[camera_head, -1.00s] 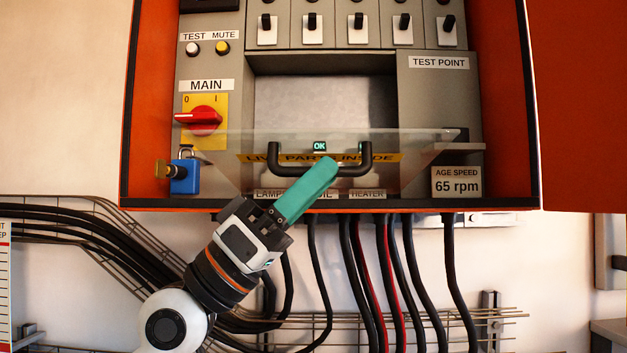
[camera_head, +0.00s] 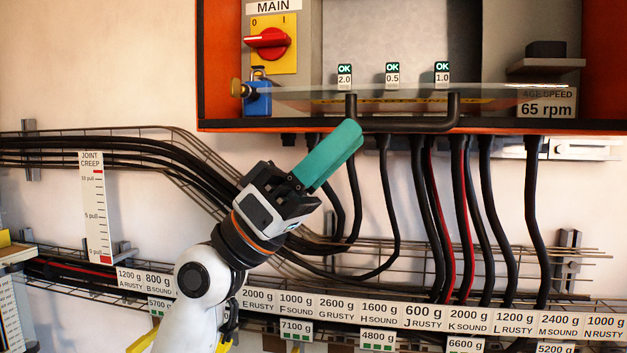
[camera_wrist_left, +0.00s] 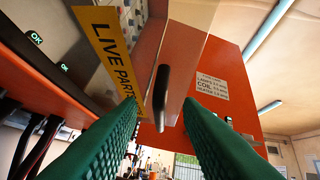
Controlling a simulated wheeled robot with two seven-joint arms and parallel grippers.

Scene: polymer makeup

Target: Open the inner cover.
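The inner cover (camera_head: 300,92) is a clear panel at the bottom of the orange cabinet's opening. It juts outward nearly level, seen almost edge-on. Its black handle (camera_head: 404,126) hangs below its outer part. In the left wrist view the handle (camera_wrist_left: 160,97) shows beside the yellow "LIVE PARTS" label (camera_wrist_left: 108,50). My left gripper (camera_head: 350,132) has teal fingers, at the left end of the handle in the head view. In the wrist view the fingers (camera_wrist_left: 160,112) are apart, with the handle between or just beyond their tips; contact cannot be told. My right gripper is out of view.
A blue padlock (camera_head: 258,97) hangs below the red main switch (camera_head: 268,41), left of the cover. Several "OK" tags (camera_head: 392,73) show in the opening. Black and red cables (camera_head: 432,200) drop below the cabinet. A wire tray (camera_head: 500,250) and labelled strip (camera_head: 380,312) lie lower.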

